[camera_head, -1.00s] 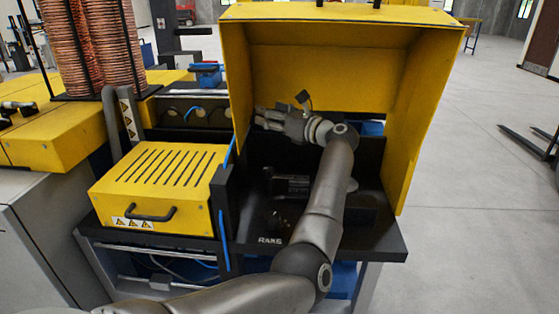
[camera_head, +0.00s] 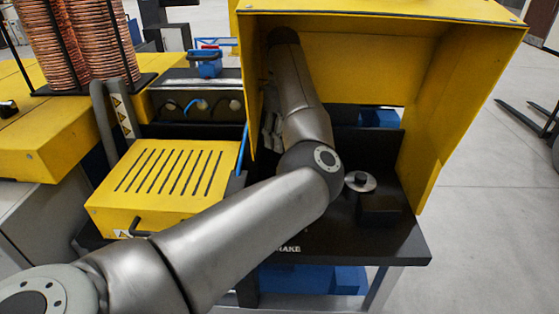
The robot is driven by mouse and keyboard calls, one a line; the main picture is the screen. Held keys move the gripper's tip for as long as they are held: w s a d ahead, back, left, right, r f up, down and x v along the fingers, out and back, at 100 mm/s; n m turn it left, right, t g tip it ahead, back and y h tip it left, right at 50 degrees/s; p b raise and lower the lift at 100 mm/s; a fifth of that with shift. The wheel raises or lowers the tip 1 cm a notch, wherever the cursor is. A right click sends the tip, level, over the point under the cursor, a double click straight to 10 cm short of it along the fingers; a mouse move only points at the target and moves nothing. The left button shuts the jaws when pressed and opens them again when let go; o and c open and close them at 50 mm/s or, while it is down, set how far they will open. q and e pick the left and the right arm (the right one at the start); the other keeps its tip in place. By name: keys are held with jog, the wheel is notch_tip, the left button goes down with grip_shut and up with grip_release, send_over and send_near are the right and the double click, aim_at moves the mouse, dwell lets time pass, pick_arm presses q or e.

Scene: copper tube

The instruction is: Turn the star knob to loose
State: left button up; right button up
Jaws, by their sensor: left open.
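I cannot make out the star knob for certain; my left arm covers much of the machine's inside. My left arm comes in from the lower left, bends in front of the bay and reaches up under the yellow hood (camera_head: 470,110). My left gripper (camera_head: 268,132) is open and mostly hidden behind the arm; only grey finger-like parts show near the hood's left wall. Whether it touches anything cannot be seen. A round grey disc (camera_head: 360,181) with a dark centre sits right of my elbow, beside a black block (camera_head: 380,209). My right gripper is not in view.
A yellow slotted cover (camera_head: 165,175) with a black handle stands left of the bay. Copper coils (camera_head: 95,45) stand at the upper left. The hood's walls close in around the arm. Open floor (camera_head: 470,200) lies to the right, with dark forks (camera_head: 525,120) beyond.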

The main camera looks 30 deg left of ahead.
pick_arm(q)
notch_tip(320, 180, down, 5)
jog(key=shift+d+r+p, duration=0.1)
jog(key=shift+p, duration=0.6)
notch_tip(320, 180, down, 4)
jog(key=shift+r+p, duration=0.1)
jog(key=shift+p, duration=0.3)
jog(key=shift+f, duration=0.55)
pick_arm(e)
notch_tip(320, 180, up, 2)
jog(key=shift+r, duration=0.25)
pick_arm(q)
jog(key=c, duration=0.5)
grip_shut()
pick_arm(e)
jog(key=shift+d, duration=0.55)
